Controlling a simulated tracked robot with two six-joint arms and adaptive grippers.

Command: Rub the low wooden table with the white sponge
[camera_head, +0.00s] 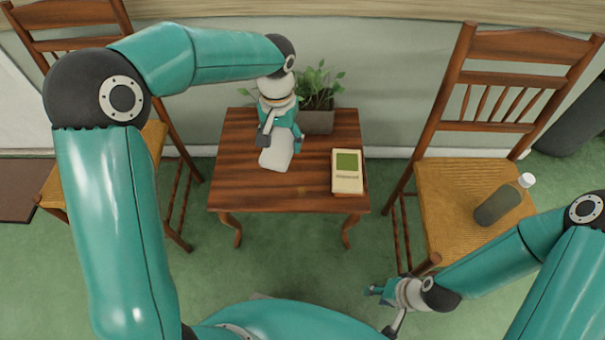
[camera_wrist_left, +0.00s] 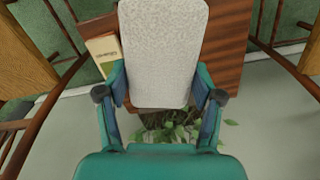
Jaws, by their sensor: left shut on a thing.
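The low wooden table (camera_head: 235,180) stands in the middle of the head view, between two chairs. My left gripper (camera_head: 281,142) is over the tabletop, shut on the white sponge (camera_head: 276,159). In the left wrist view the sponge (camera_wrist_left: 162,50) fills the space between the two fingers and hides part of the table (camera_wrist_left: 222,50). I cannot tell whether the sponge touches the tabletop. My right gripper (camera_head: 385,293) is low at the right, away from the table, with nothing seen in it; its fingers are too small to read.
A potted plant (camera_head: 317,119) stands at the back. Another chair (camera_head: 150,150) stands left. The table's front left is clear.

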